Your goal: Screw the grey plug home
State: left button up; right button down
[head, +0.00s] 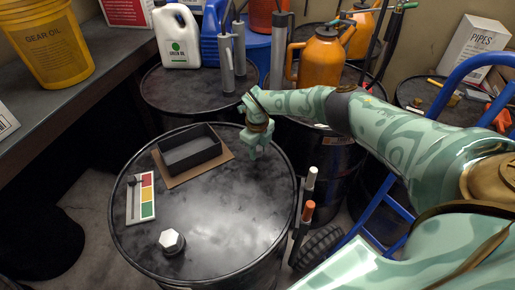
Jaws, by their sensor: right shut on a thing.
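The near black drum (222,229) has a flat, glossy lid. My right gripper (254,151) points down at the back right of this lid, close to the rim. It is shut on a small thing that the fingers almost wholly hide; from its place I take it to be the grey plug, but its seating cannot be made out. A pale hexagonal cap (171,240) on a dark collar sits at the lid's front left, apart from the gripper. My left gripper is not in view.
On the lid are a black open tray (189,151) on brown card (224,155) and a coloured gauge card (147,197). White-topped and orange-topped sticks (309,180) stand by the right rim. An orange jug (320,61) stands behind; a blue hand truck (378,212) is at right.

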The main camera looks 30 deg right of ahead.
jog(key=shift+r+m+p, duration=0.15)
jog(key=shift+m+p, duration=0.25)
jog(key=shift+m, duration=0.6)
jog(key=m, duration=0.3)
jog(key=shift+p, duration=0.4)
jog(key=shift+f+m, duration=0.2)
jog(key=shift+m, duration=0.1)
jog(key=shift+r+m+p, duration=0.1)
jog(key=shift+m+p, duration=0.2)
jog(key=shift+m, duration=1.6)
jog(key=m, duration=0.2)
jog(key=shift+m+p, duration=0.3)
jog(key=shift+p, duration=0.05)
jog(key=c, duration=1)
grip_release()
jog(key=shift+o, duration=0.2)
